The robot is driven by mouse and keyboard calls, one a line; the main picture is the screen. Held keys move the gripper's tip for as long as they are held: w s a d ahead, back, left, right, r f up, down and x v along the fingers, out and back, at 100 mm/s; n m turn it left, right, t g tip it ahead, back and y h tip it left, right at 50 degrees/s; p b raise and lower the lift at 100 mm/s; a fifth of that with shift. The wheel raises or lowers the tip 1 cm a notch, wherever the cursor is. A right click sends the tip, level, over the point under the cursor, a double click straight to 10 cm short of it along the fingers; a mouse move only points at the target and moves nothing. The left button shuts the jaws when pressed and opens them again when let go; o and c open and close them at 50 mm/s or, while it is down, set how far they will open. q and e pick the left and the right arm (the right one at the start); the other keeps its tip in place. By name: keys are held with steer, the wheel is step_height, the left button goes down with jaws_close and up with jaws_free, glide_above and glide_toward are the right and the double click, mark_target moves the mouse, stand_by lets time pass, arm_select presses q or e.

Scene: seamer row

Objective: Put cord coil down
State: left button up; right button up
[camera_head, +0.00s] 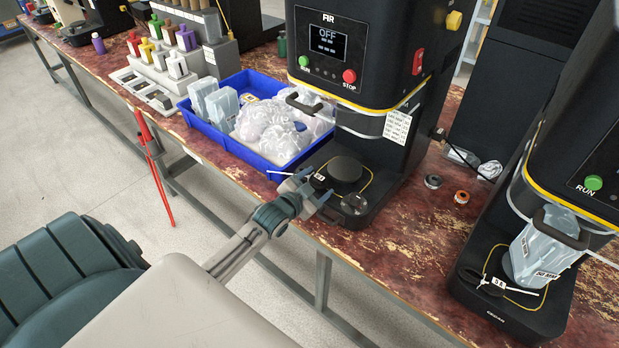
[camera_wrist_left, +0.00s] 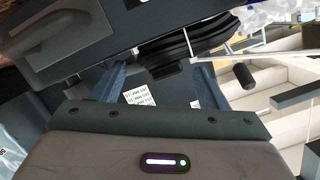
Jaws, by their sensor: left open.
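A black cord coil (camera_wrist_left: 185,35) shows in the left wrist view as stacked dark loops with a thin white tie, just beyond my fingertips. In the head view the coil (camera_head: 322,181) is hard to tell from the black base; a small white tag shows on it. It appears to lie at the front left of the middle seamer's base (camera_head: 350,212). My left gripper (camera_head: 316,189) is open at that base edge, and its blue fingers show in the wrist view (camera_wrist_left: 163,75) on either side of the coil's near part. My right gripper is not in view.
A blue tray (camera_head: 229,146) with wrapped bags stands left of the middle seamer (camera_head: 366,50). Another seamer at right holds a wrapped item (camera_head: 540,250) and a tagged black coil (camera_head: 491,284). Two small rings (camera_head: 433,181) lie between the seamers. The bench front edge is close.

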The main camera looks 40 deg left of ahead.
arm_select(q)
steer(key=shift+s, duration=0.45)
steer(key=s+r+b, duration=0.1)
steer(key=s+r, duration=0.1)
steer(key=s, duration=0.9)
steer(key=shift+r, duration=0.25)
steer(key=shift+a, duration=0.1)
steer(key=s+a+f+n+g+y, duration=0.1)
steer(key=s+a+f+g, duration=0.2)
steer(key=f, duration=0.9)
steer(key=s+a+f+n+g+y, duration=0.15)
steer(key=s+f, duration=0.35)
steer(key=f, duration=0.6)
steer(key=s+a+f+n+g, duration=0.1)
steer(key=s+f+g, duration=0.2)
steer(key=f, duration=0.9)
steer(key=s+d+f+n+g, duration=0.1)
steer(key=s+d+f+g, duration=0.2)
steer(key=s+f, duration=0.7)
steer(key=s+d+f+g+h, duration=0.1)
steer(key=s+d+f+g, duration=0.3)
steer(key=s, duration=1.3)
steer(key=d+f, duration=0.4)
steer(key=f, duration=0.1)
steer(key=shift+s+f+n, duration=0.3)
steer(key=shift+f+n, duration=0.05)
steer(key=shift+f, duration=0.05)
steer(key=shift+a+h, duration=0.1)
steer(key=shift+h, duration=0.15)
